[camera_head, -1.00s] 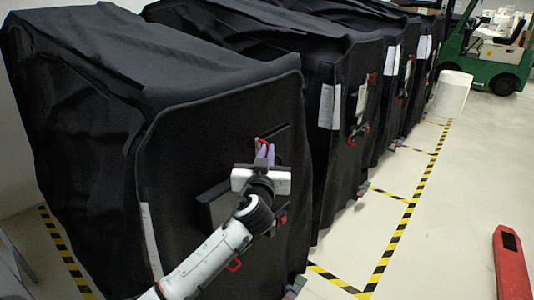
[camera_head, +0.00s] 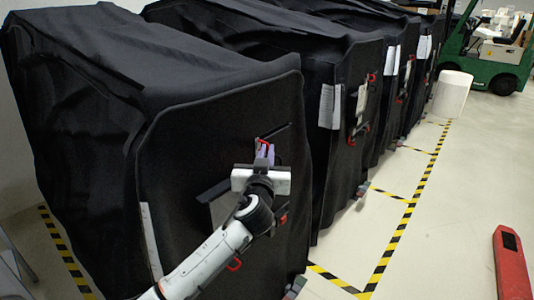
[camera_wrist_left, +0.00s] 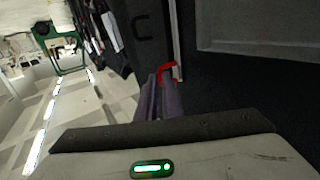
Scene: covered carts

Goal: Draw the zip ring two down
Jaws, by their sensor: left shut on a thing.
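A black-covered cart (camera_head: 220,130) stands nearest me, its front face toward the right. A red ring (camera_head: 264,142) sits high on that face, beside a dark flap edge. My left gripper (camera_head: 264,153) is shut on this ring, its purple fingers reaching up to it. In the left wrist view the fingers (camera_wrist_left: 158,88) are close together at the red ring (camera_wrist_left: 168,68), which bends over their tips; the rest of it is hidden between them. My right gripper is in neither view.
More covered carts (camera_head: 320,60) stand in a row behind. Other red pieces show lower on the near cover (camera_head: 235,265). Yellow-black tape (camera_head: 390,245) marks the floor. A red object (camera_head: 510,262) lies at the right; a green vehicle (camera_head: 490,60) stands far back.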

